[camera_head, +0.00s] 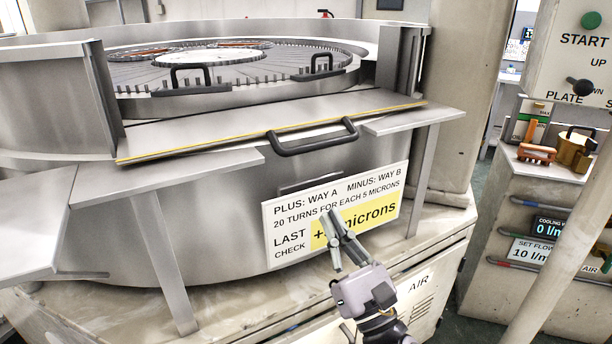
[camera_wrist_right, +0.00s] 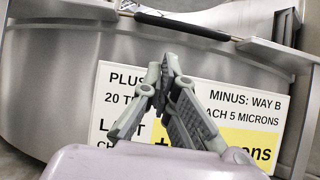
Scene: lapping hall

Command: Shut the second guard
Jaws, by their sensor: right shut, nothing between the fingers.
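A steel guard panel (camera_head: 230,127) with a yellow edge lies folded down, nearly flat, in the gap of the machine's rim wall. A dark bar handle (camera_head: 312,138) sticks out from its front edge. The handle also shows in the right wrist view (camera_wrist_right: 185,25), at the top. I cannot tell from a label which guard this is. My right gripper (camera_head: 331,214) is shut and empty, below the handle and in front of the white sign. In the right wrist view its fingers (camera_wrist_right: 160,72) meet at the tips, apart from the handle. My left gripper is not in view.
The white sign (camera_head: 285,247) hangs on the curved machine front. Steel shelves (camera_head: 170,172) flank the panel on both sides. Inside the rim is a round plate (camera_head: 130,75) with two dark handles. A control post (camera_head: 575,60) and side cabinet (camera_head: 540,185) stand at right.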

